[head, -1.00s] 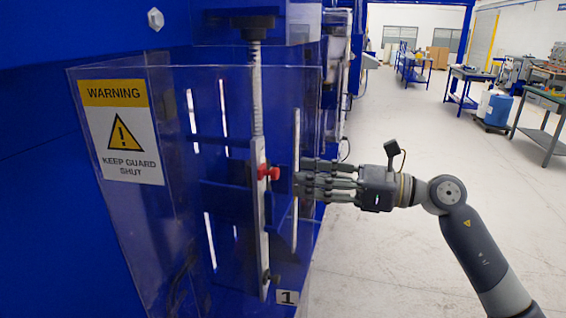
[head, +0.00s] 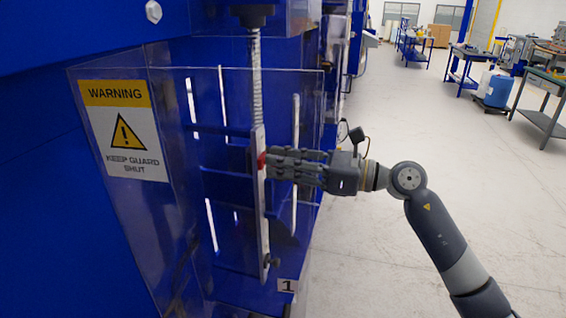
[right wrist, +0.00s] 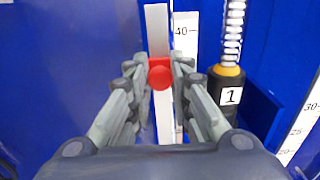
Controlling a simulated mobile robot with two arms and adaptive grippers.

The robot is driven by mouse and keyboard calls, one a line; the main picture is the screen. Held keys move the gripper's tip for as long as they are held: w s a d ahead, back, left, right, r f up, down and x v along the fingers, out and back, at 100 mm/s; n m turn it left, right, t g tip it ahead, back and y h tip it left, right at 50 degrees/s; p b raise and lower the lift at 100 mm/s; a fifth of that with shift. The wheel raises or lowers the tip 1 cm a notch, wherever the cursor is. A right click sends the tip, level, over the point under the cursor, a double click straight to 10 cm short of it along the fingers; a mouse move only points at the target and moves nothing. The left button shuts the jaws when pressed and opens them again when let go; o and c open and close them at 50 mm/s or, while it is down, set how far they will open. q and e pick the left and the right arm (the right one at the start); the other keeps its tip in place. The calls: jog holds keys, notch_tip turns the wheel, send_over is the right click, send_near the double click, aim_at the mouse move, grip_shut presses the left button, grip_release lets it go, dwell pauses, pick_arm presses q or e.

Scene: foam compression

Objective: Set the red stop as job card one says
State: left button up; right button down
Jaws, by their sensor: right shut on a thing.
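The red stop (head: 261,161) sits on the upright metal rail (head: 264,220) of the blue machine in the head view. In the right wrist view the red stop (right wrist: 160,74) is between the fingers of my right gripper (right wrist: 160,78), which is shut on it. In the head view my right gripper (head: 272,165) reaches in from the right and its fingers cover part of the stop. A scale showing 40 (right wrist: 183,40) stands just behind the rail. No job card is seen. My left gripper is not in view.
A clear guard with a warning sign (head: 124,130) stands left of the rail. A black knob (head: 272,261) is low on the rail, above a label 1 (head: 287,286). A cylinder labelled 1 (right wrist: 230,96) with a spring stands right of the rail.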

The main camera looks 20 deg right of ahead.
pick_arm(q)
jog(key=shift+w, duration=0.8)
pick_arm(e)
notch_tip(320, 180, up, 2)
jog(key=shift+r, duration=0.1)
jog(key=c, duration=1.4)
grip_release()
jog(key=shift+c, duration=0.2)
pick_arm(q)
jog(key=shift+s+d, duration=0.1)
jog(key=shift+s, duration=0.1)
pick_arm(e)
jog(key=v, duration=1.2)
